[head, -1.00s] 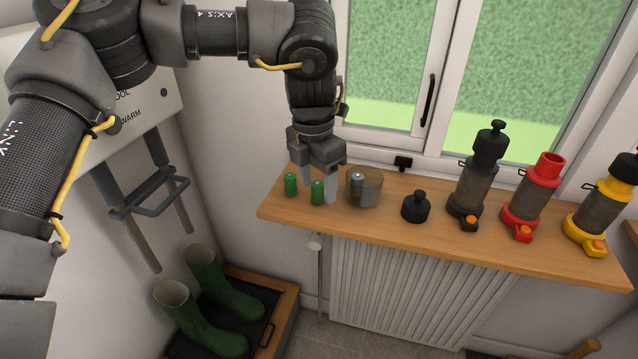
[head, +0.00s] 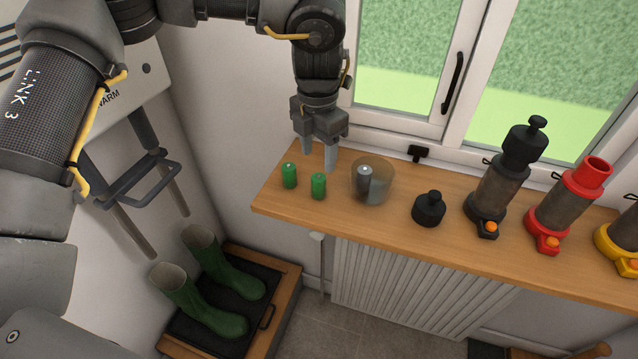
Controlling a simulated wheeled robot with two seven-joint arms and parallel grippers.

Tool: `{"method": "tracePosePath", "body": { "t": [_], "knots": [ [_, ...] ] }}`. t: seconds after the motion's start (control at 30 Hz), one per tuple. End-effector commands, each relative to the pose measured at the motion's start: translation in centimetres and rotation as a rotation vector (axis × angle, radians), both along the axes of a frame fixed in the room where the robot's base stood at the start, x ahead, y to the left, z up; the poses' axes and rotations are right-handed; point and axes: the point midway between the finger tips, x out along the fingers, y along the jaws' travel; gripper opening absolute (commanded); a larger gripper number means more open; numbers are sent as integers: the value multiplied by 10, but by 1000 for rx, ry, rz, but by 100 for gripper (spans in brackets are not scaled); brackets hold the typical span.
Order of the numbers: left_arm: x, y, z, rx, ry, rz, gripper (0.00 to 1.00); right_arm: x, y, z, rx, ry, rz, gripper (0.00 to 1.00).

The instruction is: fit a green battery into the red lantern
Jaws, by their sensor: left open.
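Two green batteries, a left one (head: 289,176) and a right one (head: 318,186), stand upright at the left end of the wooden shelf (head: 395,228). The red lantern (head: 560,207) stands towards the right of the shelf, its top open and uncapped. A loose black cap (head: 429,209) sits on the shelf left of the black lantern. My left gripper (head: 318,160) is open and empty, pointing down just behind and above the green batteries, with its fingertips apart from them. My right gripper is out of view.
A clear cup (head: 386,181) holding a grey battery (head: 365,178) stands right of the green batteries. A black lantern (head: 494,187) and a yellow lantern (head: 617,246) flank the red one. The window (head: 410,60) rises behind the shelf. Green boots (head: 215,309) stand on a tray below.

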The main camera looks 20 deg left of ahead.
Motion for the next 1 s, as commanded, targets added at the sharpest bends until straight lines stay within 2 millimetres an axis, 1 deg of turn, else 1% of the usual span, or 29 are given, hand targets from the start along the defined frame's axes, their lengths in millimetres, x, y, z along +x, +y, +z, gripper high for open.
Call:
{"method": "tracePosePath", "body": {
  "t": [0.1,0.27,0.37,0.47,0.5,0.6,0.7,0.9,0.93,1.0],
  "knots": [
    [0,-1,-8,0,1,-1,55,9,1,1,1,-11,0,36],
    [0,-1,-10,1,1,-3,55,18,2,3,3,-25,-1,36],
    [-1,-1,-20,1,4,-3,55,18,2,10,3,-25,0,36],
    [-1,-1,-36,1,4,-4,55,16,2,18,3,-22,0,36],
    [-1,-1,-43,1,4,-3,55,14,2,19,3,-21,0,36],
    [-1,-1,-54,0,2,-2,55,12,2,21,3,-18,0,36],
    [0,-1,-60,1,1,-2,55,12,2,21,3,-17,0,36],
    [0,-1,-60,0,0,-2,55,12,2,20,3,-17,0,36],
    [0,-1,-60,0,0,-2,52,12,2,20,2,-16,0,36],
    [0,-1,-60,0,0,-2,43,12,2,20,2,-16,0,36]
  ]
}}
